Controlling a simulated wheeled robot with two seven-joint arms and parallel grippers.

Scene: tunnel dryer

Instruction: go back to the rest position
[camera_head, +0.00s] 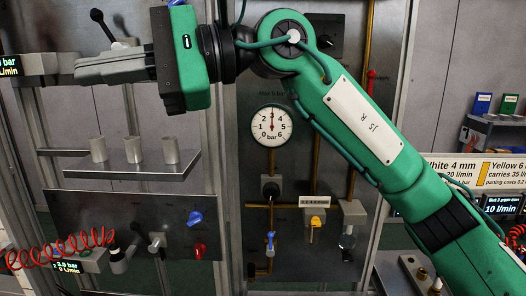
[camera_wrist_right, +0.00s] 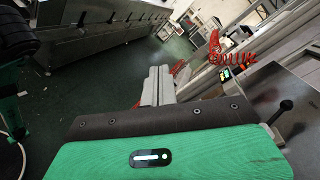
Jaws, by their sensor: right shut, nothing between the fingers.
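My right arm comes in from the right in the head view and bends at the top. Its gripper (camera_head: 82,70) points left in front of the upper part of the panel, with its grey fingers together and nothing seen between them. In the right wrist view the gripper (camera_wrist_right: 158,72) shows its two grey fingers side by side, closed, over the green floor. My left gripper shows in neither view.
A shelf (camera_head: 135,172) with several grey cups is below the right gripper. A black-knobbed lever (camera_head: 98,16) is close above it. A pressure gauge (camera_head: 272,126), coloured valves and a red coiled hose (camera_head: 62,247) are on the panels. Open floor (camera_wrist_right: 118,88) shows in the wrist view.

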